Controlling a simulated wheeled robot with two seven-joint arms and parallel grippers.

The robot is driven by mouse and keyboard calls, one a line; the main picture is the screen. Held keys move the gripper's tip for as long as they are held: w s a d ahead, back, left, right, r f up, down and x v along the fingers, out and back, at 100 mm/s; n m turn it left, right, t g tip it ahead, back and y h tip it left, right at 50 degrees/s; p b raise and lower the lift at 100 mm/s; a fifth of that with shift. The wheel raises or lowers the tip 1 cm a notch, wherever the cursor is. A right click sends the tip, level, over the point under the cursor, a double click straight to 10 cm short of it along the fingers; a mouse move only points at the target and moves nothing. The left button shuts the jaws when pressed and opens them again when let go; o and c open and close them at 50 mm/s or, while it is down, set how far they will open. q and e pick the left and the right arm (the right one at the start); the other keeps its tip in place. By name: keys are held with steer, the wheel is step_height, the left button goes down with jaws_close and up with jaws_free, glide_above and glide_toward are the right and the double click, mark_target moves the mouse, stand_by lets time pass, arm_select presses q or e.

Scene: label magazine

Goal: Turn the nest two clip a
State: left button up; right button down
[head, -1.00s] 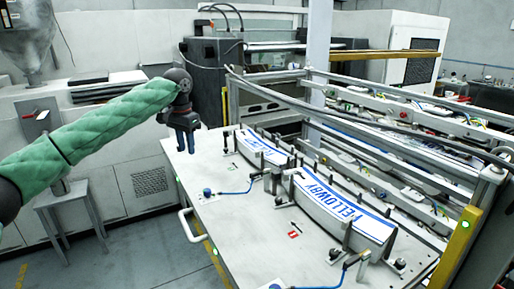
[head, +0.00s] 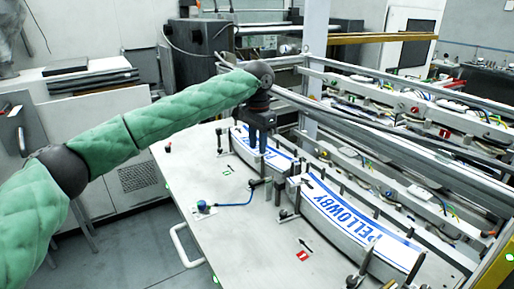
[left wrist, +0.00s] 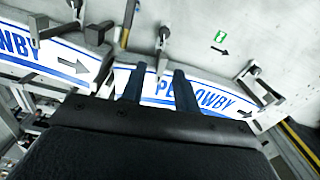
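Two curved white label stacks with blue print lie end to end on the bench: the near stack (head: 352,222) and the far stack (head: 286,167). A green mark (head: 228,169) lies beside the far stack and shows in the left wrist view (left wrist: 220,37). Dark metal clips on posts line the stacks; one clip (head: 220,140) is at the far stack's far end, and a clip (left wrist: 250,78) shows at right in the wrist view. My left gripper (head: 258,150) points down over the far stack, fingers (left wrist: 157,85) apart and empty. The right gripper is out of view.
A red mark (head: 303,256) lies beside the near stack. A blue air hose (head: 235,204) runs over the bench to a fitting. A metal frame with rails and wiring (head: 400,165) stands close behind the stacks. The bench's left part is mostly clear.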

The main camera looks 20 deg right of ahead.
mark_target(257, 156)
arm_select(q)
steer(key=f, duration=0.1)
steer(key=w+f+p, duration=0.1)
steer(key=f, duration=0.1)
steer(key=shift+f, duration=0.25)
steer(key=shift+s+f, duration=0.25)
steer(key=shift+s, duration=0.15)
steer(key=shift+w+f, duration=0.1)
steer(key=shift+w, duration=0.05)
jaws_close()
